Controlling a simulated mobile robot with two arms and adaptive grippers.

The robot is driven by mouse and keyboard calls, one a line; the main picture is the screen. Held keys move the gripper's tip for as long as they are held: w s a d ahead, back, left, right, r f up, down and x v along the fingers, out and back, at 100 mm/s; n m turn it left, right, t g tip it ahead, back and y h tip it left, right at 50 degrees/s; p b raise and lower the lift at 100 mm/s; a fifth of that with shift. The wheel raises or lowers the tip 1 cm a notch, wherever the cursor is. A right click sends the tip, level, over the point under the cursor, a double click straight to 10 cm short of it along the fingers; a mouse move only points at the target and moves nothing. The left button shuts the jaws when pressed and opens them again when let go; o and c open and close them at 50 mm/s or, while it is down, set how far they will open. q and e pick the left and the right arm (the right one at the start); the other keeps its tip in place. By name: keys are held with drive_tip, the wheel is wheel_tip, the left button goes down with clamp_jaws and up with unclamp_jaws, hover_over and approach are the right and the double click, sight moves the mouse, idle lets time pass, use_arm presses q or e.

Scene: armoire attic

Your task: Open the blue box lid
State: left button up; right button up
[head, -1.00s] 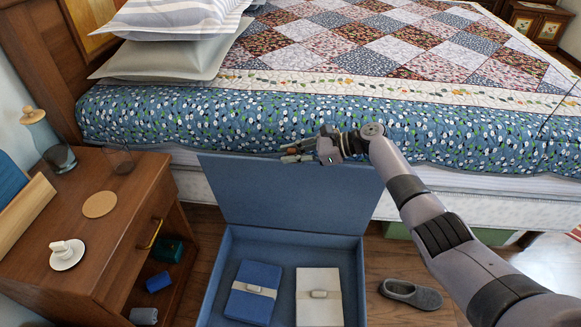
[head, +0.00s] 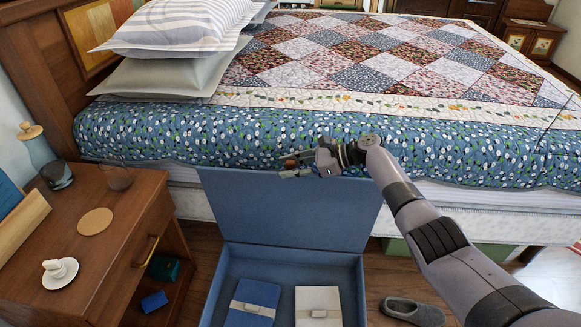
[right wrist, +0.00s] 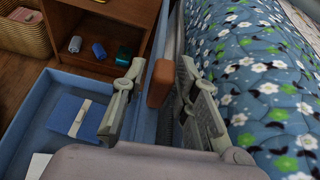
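The blue box (head: 213,292) sits on the floor with its lid (head: 290,212) standing up, hinged at the back, close to the bed's side. The box's inside shows, with a blue bundle (head: 250,302) and a white bundle (head: 318,305) in it. My right gripper (head: 290,166) is at the lid's top edge. In the right wrist view its fingers (right wrist: 162,100) are spread, with the lid's edge and a brown tab (right wrist: 160,83) between them. I see a gap beside the tab, so it does not look clamped. My left gripper is not in view.
The bed (head: 330,135) stands right behind the lid. A wooden nightstand (head: 125,235) is to the left, with a cup, glasses and a coaster on top. A grey slipper (head: 412,311) lies on the floor right of the box.

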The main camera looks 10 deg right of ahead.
drive_tip(key=shift+o, duration=0.5)
drive_tip(key=v, duration=1.2)
